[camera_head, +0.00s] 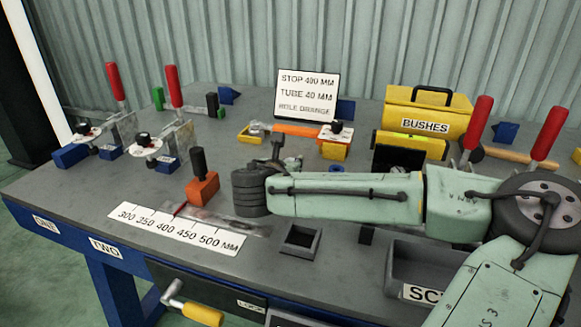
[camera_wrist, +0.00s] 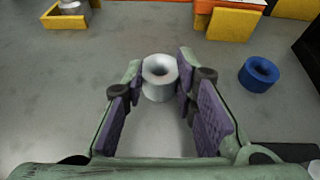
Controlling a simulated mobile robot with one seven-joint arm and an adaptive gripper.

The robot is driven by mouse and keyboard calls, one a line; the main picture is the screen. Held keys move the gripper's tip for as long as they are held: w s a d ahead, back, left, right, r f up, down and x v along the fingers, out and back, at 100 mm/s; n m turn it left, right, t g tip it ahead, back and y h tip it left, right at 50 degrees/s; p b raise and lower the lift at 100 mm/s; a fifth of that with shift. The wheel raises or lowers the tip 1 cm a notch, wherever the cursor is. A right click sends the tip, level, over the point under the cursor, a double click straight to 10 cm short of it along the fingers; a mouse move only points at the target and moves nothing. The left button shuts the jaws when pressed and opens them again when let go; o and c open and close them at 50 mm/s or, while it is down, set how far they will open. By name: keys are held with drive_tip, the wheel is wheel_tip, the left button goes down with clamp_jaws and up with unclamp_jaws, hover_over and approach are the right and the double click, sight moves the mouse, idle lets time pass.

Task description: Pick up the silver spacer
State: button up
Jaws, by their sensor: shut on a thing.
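The silver spacer (camera_wrist: 159,77), a short pale ring with a hole in its top, is upright between the fingertips of my gripper (camera_wrist: 160,82) in the wrist view. The purple finger pads are on either side of it, and my gripper is shut on it. I cannot tell whether its base touches the grey bench. In the head view my own arm hides the spacer and most of the gripper.
A blue ring (camera_wrist: 259,73) stands on the bench to the right of my gripper. A yellow tray (camera_wrist: 65,22) holds a silver round part at the upper left. The head view shows a yellow BUSHES bin (camera_head: 427,112), red-handled clamps and an orange block (camera_head: 202,188).

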clamp_jaws()
drive_tip(key=shift+r, duration=0.15)
